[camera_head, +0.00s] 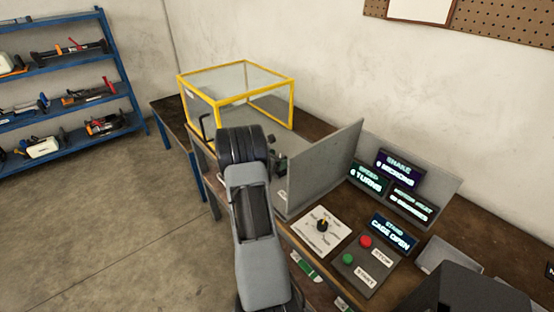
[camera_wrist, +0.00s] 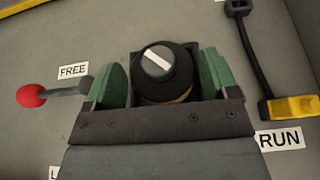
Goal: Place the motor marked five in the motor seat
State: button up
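One finger is on each side of the motor. A thin gap seems to show at the left finger, and I cannot tell whether both fingers press on it. No number is readable on the motor. In the head view my arm hides most of the gripper and the motor.
A red-knobbed lever (camera_wrist: 32,96) lies left, by the FREE label (camera_wrist: 73,71). A yellow-ended black lever (camera_wrist: 290,108) is right, by RUN (camera_wrist: 280,139). A yellow-framed cage (camera_head: 237,70) stands behind my arm, and a grey panel (camera_head: 325,168) stands to the right. Controls (camera_head: 365,264) are front right.

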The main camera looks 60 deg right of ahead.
jog(key=o, duration=0.3)
jog(key=shift+r, duration=0.1)
jog(key=shift+r+p, duration=0.25)
jog(key=shift+p, duration=0.05)
jog(key=w+a+r+m+t+y+b, duration=0.15)
jog(key=a+r+m, duration=0.3)
jog(key=a, duration=0.95)
jog(key=a+r+m+t+y, duration=0.25)
jog(key=a+r, duration=0.25)
jog(key=a, duration=0.9)
jog(key=s+a+m+t+y, duration=0.1)
jog(key=s+a+m+y, duration=0.1)
jog(key=a, duration=0.5)
jog(key=s+a+r+m+t+y, duration=0.1)
jog(key=s+a+m+y, duration=0.1)
jog(key=a, duration=0.5)
jog(key=s+a+r+m+t+y, duration=0.1)
jog(key=s+a+m+t+y, duration=0.1)
jog(key=a, duration=0.5)
jog(key=shift+s+a+m+y, duration=0.15)
jog(key=shift+s+m+y, duration=0.15)
jog(key=shift+y, duration=0.4)
jog(key=shift+s+a+m+y, duration=0.15)
jog(key=shift+m+y, duration=0.25)
jog(key=shift+y, duration=0.3)
